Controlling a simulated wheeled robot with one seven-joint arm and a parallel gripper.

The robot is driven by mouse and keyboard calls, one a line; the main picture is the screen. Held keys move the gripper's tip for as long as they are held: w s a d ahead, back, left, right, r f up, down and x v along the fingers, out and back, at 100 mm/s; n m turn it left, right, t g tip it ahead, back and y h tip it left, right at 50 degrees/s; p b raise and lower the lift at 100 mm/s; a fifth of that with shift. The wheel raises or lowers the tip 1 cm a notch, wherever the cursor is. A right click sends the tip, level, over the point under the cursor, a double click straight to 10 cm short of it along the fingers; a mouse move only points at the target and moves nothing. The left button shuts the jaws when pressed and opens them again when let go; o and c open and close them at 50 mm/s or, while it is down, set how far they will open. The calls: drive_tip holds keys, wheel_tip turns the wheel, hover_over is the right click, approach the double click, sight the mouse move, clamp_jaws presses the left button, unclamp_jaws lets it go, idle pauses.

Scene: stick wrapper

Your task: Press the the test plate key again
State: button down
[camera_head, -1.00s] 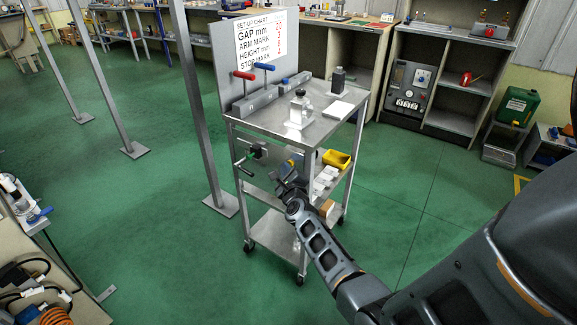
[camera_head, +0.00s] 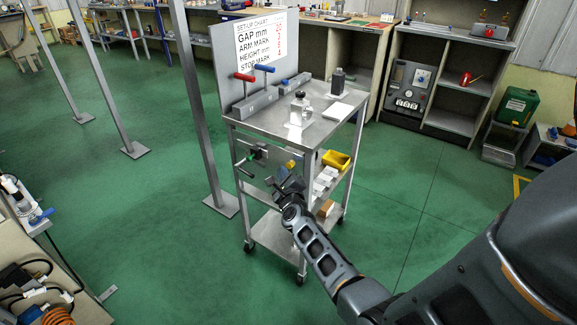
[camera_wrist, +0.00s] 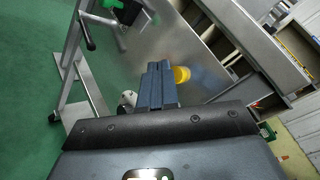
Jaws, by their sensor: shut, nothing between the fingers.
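A round yellow knob or button (camera_head: 291,165) sits on the front panel of a metal cart, and it also shows in the wrist view (camera_wrist: 181,74). I cannot tell for sure whether it is the test plate key. My gripper (camera_head: 286,183) is at the front of the cart, just below the yellow knob and apparently apart from it. In the wrist view, my shut fingers (camera_wrist: 159,66) point at the panel, with the knob just right of the tips. Nothing shows between them. A crank with a green part (camera_head: 249,156) is on the panel to the left.
The metal cart (camera_head: 262,127) carries a set-up chart (camera_head: 262,42), red and blue handled levers, and a small white-based device (camera_head: 299,110). A yellow bin (camera_head: 336,160) is on its lower shelf. A grey post (camera_head: 197,110) stands left. The green floor in front is clear.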

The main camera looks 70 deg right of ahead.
drive_tip(key=a+p, duration=0.1)
drive_tip(key=a, duration=0.1)
drive_tip(key=w+a+p, duration=0.1)
drive_tip(key=a, duration=0.2)
drive_tip(key=shift+w+p, duration=0.1)
drive_tip(key=shift+p, duration=0.25)
idle(0.8)
